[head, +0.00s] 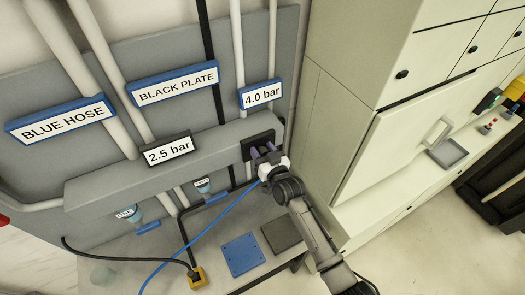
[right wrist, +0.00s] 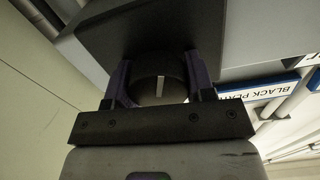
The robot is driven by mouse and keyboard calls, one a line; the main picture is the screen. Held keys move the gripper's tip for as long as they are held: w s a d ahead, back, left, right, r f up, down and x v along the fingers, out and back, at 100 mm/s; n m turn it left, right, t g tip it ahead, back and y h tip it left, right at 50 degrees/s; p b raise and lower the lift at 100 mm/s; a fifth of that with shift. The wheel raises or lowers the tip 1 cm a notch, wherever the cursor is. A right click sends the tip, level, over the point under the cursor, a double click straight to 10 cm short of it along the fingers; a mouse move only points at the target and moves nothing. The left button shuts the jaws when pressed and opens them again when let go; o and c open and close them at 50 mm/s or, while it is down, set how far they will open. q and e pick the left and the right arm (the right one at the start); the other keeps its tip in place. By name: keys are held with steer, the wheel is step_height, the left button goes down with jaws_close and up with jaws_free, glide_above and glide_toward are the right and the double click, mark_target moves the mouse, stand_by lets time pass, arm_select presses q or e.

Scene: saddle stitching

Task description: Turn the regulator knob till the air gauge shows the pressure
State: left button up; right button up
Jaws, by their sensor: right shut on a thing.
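The regulator is a black block (head: 257,142) at the right end of the grey wall beam. Its round dark knob (right wrist: 158,85) shows in the right wrist view with a pale pointer line, which runs along the picture's vertical. My right gripper (head: 266,153) has its two purple-grey fingers on either side of the knob and is shut on it. It also shows in the right wrist view (right wrist: 160,82). A black-framed gauge panel (head: 168,149) reads 2.5 bar. A blue-framed sign (head: 262,95) above the regulator reads 4.0 bar. My left gripper is out of view.
Signs BLUE HOSE (head: 62,119) and BLACK PLATE (head: 173,84) hang on the wall panel. A blue plate (head: 241,255) and a dark plate (head: 281,235) lie on the bench below. A blue hose (head: 205,230) runs across it near a yellow block (head: 197,278). A pale cabinet (head: 345,120) stands to the right.

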steer(key=m+b, duration=0.1)
steer(key=m, duration=0.4)
steer(key=shift+d+f+b, duration=0.1)
steer(key=shift+b, duration=0.25)
steer(key=shift+w+m+b, duration=0.1)
steer(key=shift+m+b, duration=0.25)
steer(key=shift+m, duration=2.35)
steer(key=shift+d, duration=0.1)
steer(key=o, duration=0.9)
